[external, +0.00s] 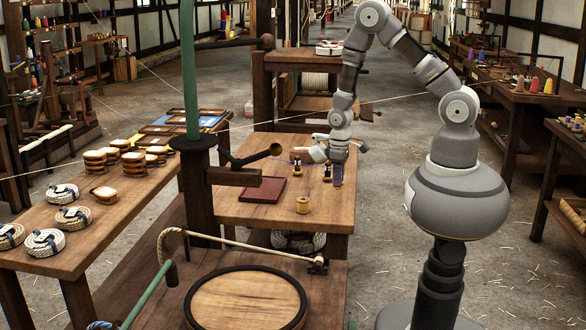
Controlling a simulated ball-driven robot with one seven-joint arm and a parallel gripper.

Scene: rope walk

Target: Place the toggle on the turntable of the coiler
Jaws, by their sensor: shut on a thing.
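My gripper (338,160) points down over the right end of the middle wooden table. The turntable (245,303), a round wooden disc with a black rim, is in the lower foreground, below and left of my gripper. Its top looks bare.
Rope coils (45,242) lie left.

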